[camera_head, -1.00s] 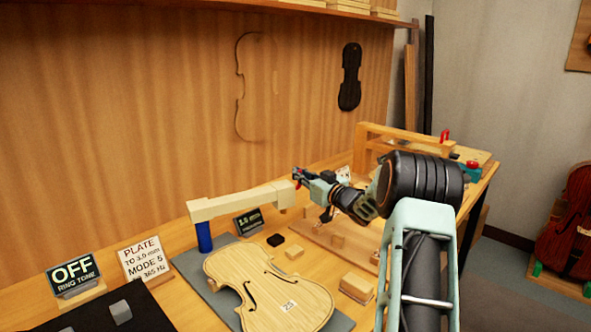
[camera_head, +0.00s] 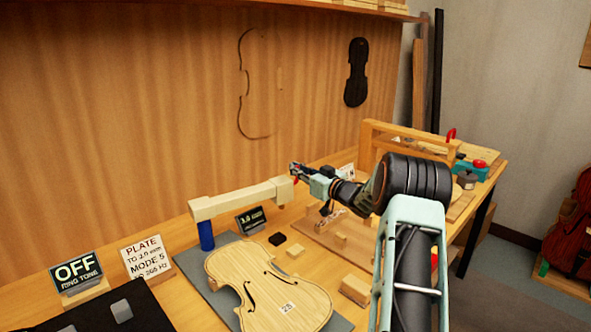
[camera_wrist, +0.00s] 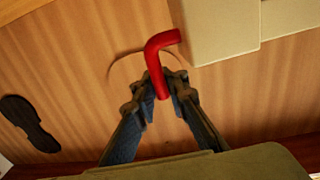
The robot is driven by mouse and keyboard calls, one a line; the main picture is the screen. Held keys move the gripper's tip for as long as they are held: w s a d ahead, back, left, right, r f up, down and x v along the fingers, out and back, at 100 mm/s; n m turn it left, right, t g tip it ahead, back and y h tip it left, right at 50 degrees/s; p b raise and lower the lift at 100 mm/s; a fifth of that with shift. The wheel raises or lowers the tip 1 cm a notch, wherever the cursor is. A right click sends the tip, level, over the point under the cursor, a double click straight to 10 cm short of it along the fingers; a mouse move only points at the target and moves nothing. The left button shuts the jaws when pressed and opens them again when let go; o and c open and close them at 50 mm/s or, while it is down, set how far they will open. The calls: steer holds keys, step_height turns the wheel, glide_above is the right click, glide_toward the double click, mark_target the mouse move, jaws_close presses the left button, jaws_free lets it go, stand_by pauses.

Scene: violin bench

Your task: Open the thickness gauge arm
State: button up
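The thickness gauge arm (camera_head: 240,202) is a pale wooden beam on a blue post (camera_head: 206,236). It reaches right above the violin plate (camera_head: 262,284), near level, with a block at its far end. A red bent handle (camera_wrist: 160,58) sticks out by that block, which shows pale in the wrist view (camera_wrist: 215,30). My gripper (camera_wrist: 164,84) is at the handle, with one finger on each side of its lower stem, and looks closed on it. In the head view my gripper (camera_head: 295,174) is at the beam's right end, and the handle is mostly hidden.
A small dark display (camera_head: 250,220) stands behind the plate. An OFF sign (camera_head: 77,271) and a PLATE card (camera_head: 146,257) stand at left. Small wooden blocks (camera_head: 354,290) lie right of the plate. A wooden frame (camera_head: 410,137) stands at the bench's far right. The wall is close behind.

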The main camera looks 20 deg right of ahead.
steer(key=o, duration=0.4)
steer(key=v, duration=1.2)
